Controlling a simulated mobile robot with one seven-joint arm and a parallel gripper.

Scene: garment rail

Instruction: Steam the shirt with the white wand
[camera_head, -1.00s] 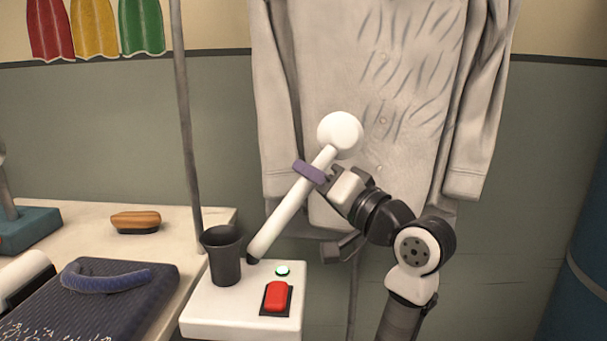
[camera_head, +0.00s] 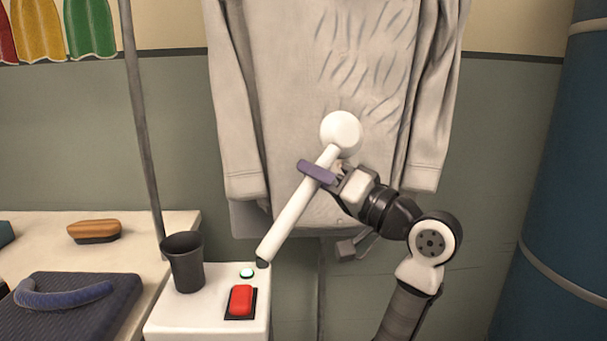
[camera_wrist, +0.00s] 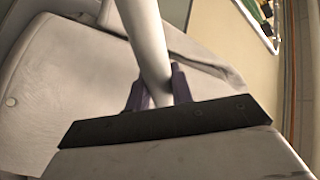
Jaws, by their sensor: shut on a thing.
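The white wand (camera_head: 293,216) has a round white head and a dark lower tip. My gripper (camera_head: 319,172) is shut around its upper shaft, just below the head, and holds it tilted with the head up and to the right. The wand shaft (camera_wrist: 147,45) also shows between my purple fingers (camera_wrist: 157,88) in the wrist view. The light grey shirt (camera_head: 290,80) hangs behind the wand. Dark diagonal creases mark its right half. The wand head overlaps the shirt's lower front in the head view; I cannot tell whether they touch.
A table at left bears a brush (camera_head: 95,230) and a dark blue pad (camera_head: 90,310). A metal pole (camera_head: 140,120) rises left. A blue drum (camera_head: 565,190) stands right.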

